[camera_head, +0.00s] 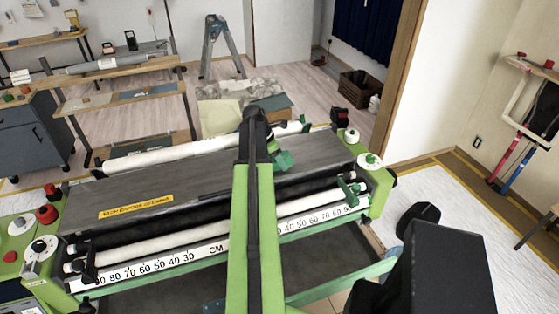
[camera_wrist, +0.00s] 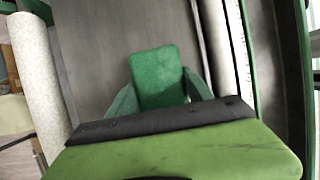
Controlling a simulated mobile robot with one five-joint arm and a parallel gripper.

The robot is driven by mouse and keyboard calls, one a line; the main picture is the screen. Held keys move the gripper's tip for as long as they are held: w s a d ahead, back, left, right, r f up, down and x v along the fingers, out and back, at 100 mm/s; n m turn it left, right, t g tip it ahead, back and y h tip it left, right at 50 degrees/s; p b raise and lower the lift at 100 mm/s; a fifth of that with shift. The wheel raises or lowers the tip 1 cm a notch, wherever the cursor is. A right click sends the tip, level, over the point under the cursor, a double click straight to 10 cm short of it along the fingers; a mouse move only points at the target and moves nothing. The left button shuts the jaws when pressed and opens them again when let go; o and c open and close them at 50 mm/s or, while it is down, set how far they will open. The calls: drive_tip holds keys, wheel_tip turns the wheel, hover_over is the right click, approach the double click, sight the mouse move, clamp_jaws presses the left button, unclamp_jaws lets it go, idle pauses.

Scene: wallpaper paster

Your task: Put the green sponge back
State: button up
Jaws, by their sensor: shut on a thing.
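The green sponge (camera_wrist: 157,75) shows in the middle of the wrist view as a flat block with rounded corners. My gripper (camera_wrist: 161,95) is shut on it, with one green finger at each side. The dark grey top of the wallpaper paster (camera_head: 140,183) lies behind the sponge in the wrist view. In the head view my gripper (camera_head: 283,160) is over the right half of the paster, partly hidden by my arm. I cannot tell sponge from fingers there, or whether the sponge touches the top.
A white roll (camera_head: 190,152) runs along the paster's far side. A white ruler (camera_head: 150,268) runs along its near side. Red and white knobs (camera_head: 47,213) stand at the left end. A stepladder (camera_head: 220,45) and a shelf bench (camera_head: 125,95) stand farther back.

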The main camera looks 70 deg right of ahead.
drive_tip(key=shift+f, duration=0.25)
drive_tip(key=o, duration=1.4)
drive_tip(key=shift+r, duration=0.1)
drive_tip(key=p+v, duration=1.6)
drive_tip(key=v, duration=0.2)
drive_tip(key=shift+s+p, duration=0.2)
drive_tip(key=shift+p, duration=0.1)
drive_tip(key=shift+d, duration=0.1)
